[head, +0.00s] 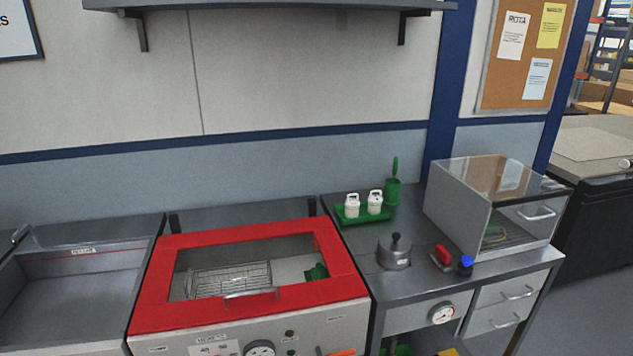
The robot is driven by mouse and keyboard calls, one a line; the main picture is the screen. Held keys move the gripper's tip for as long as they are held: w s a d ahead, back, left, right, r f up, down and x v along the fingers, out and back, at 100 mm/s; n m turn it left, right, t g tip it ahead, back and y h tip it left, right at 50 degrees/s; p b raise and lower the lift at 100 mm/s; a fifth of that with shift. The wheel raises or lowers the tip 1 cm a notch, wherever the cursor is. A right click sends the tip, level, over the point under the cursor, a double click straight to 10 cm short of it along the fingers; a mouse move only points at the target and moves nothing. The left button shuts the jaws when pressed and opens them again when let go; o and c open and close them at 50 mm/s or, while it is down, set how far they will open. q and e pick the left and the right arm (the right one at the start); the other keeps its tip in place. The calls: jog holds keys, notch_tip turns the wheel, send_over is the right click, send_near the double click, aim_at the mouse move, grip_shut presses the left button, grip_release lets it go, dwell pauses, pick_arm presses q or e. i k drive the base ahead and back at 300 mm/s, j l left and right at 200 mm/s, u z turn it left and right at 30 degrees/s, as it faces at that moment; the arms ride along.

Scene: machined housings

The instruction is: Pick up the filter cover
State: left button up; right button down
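A grey round metal piece with a dark knob on top (395,252) stands upright on the right-hand grey bench (405,285). It looks like a cover and may be the filter cover, but no label shows this. Its sides are clear of the things around it. Neither of my grippers is in the head view.
Left stand a red-framed washer (152,287) and a sink (75,290). A shelf (270,5) hangs above.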

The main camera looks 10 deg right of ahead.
aim_at(394, 251)
jog(key=i+l+u, duration=0.3)
jog(key=l, duration=0.35)
jog(key=i+l+u, duration=0.15)
jog(key=l, duration=0.25)
jog(key=i+l+u, duration=0.15)
jog(key=l, duration=0.25)
jog(key=i, duration=0.1)
